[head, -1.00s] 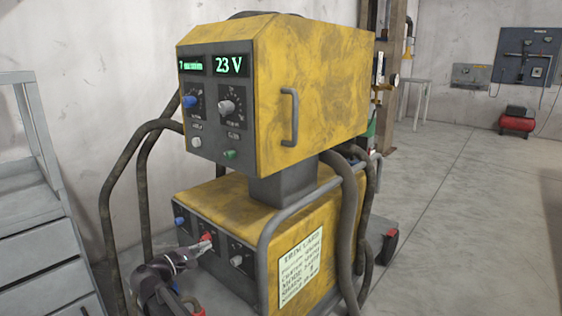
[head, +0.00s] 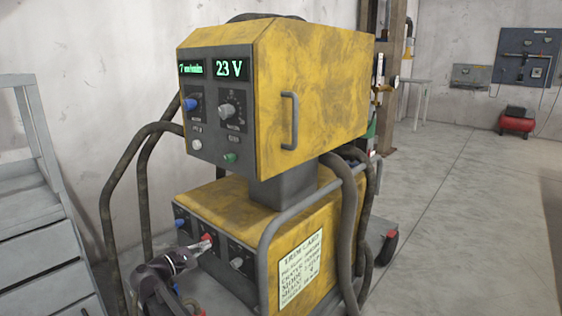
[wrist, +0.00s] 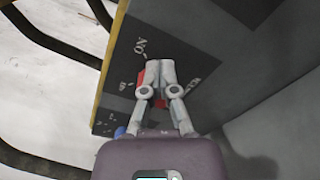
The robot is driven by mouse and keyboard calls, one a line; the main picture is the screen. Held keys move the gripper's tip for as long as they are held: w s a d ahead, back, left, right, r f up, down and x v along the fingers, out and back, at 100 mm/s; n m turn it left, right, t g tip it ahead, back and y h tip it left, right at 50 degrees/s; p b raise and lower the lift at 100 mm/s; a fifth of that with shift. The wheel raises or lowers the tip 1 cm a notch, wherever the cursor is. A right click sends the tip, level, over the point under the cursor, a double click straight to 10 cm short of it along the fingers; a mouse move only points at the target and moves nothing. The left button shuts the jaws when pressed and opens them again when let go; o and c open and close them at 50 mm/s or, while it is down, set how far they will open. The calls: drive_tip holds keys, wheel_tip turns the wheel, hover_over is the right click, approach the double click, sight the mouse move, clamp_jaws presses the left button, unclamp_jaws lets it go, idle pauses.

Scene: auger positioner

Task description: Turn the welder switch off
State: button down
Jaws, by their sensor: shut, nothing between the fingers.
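The welder (head: 290,240) is a yellow two-part machine, and its upper display is lit and reads 23 V. A red switch (head: 206,238) sits in the middle of the dark lower front panel, between a blue knob and a grey knob. My gripper (head: 204,246) is at this switch, in front of it. In the wrist view my gripper (wrist: 160,66) is shut, with its fingertips together over the dark panel. Red parts of the switch (wrist: 141,82) show beside and behind the fingers, which hide most of it. Whether they touch it I cannot tell. A label reading ON is just above the fingertips.
A bent grey rail (head: 265,250) and thick dark hoses (head: 350,230) run close around the lower unit. Grey metal steps (head: 38,220) stand at the left. The floor at the right is open.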

drive_tip(key=shift+w+a+r+p, duration=0.2)
drive_tip(key=shift+a+r+p, duration=0.05)
drive_tip(key=shift+r+p, duration=0.15)
drive_tip(key=shift+w+a+r+p, duration=0.2)
drive_tip(key=shift+r+p, duration=0.15)
drive_tip(key=shift+r, duration=0.05)
idle(0.4)
drive_tip(key=shift+r, duration=0.1)
idle(0.4)
drive_tip(key=shift+s+d+r+p, duration=0.15)
drive_tip(key=shift+r+p, duration=0.05)
drive_tip(key=shift+p, duration=0.15)
drive_tip(key=shift+s, duration=0.1)
drive_tip(key=v, duration=0.6)
idle(0.6)
drive_tip(key=shift+f, duration=0.1)
drive_tip(key=shift+s+d+f+b, duration=0.25)
drive_tip(key=shift+s+f+b, duration=0.25)
drive_tip(key=shift+f+b, duration=0.25)
drive_tip(key=shift+s+d+f+b, duration=0.25)
drive_tip(key=shift+s+f+b, duration=0.35)
drive_tip(key=shift+b, duration=0.2)
drive_tip(key=shift+w+d, duration=0.1)
drive_tip(key=shift+w, duration=0.1)
